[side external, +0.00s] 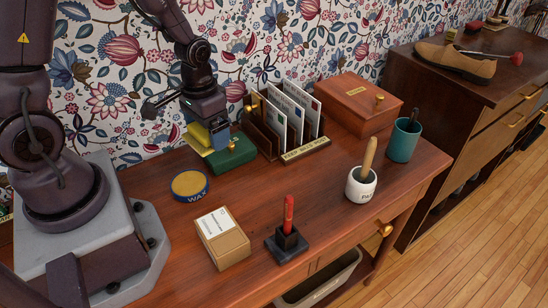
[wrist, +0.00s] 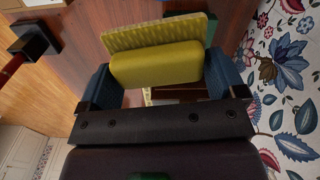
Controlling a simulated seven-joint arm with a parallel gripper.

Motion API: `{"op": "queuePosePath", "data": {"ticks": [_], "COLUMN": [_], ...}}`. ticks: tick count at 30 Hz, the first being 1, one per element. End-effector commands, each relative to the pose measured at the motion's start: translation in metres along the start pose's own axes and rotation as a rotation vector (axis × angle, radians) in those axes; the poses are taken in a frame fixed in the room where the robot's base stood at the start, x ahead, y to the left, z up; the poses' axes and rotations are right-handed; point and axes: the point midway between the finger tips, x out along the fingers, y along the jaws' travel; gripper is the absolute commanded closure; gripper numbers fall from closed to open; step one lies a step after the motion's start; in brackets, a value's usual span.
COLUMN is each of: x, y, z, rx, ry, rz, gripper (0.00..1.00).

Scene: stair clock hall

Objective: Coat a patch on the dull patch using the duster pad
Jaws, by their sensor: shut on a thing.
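The duster pad (wrist: 155,66) is yellow with a paler ribbed layer, held between the blue fingers of my gripper (wrist: 158,78) in the wrist view. In the side view the yellow pad (side external: 198,139) shows at my gripper (side external: 208,132), close above or beside a dark green box (side external: 234,157) near the wall. Whether the pad touches the green box cannot be told. A blue-rimmed wax tin (side external: 190,184) with a yellow face stands on the wooden table in front of the gripper. I cannot make out the dull patch in either view.
A letter rack (side external: 284,122) with envelopes stands close right of the green box, a brown box (side external: 358,103) behind it. A card box (side external: 222,238), red pen stand (side external: 287,238), white pot (side external: 361,184) and teal cup (side external: 404,140) occupy the table. Its middle is clear.

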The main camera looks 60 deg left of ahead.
Motion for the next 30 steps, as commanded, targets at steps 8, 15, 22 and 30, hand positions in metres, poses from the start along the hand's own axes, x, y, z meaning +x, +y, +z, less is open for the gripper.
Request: {"op": "queuePosePath", "data": {"ticks": [8,15,22,30], "x": [-0.057,-0.050,0.007,0.048], "y": [0.063,0.095,0.129,0.156], "z": [-0.069,-0.070,-0.095,-0.135], "rx": [0.099,0.189,0.219,0.156], "ry": [0.003,-0.007,-0.006,0.002], "rz": [0.001,0.000,0.000,0.000], "gripper": [0.29,0.29,0.29,0.29]}}
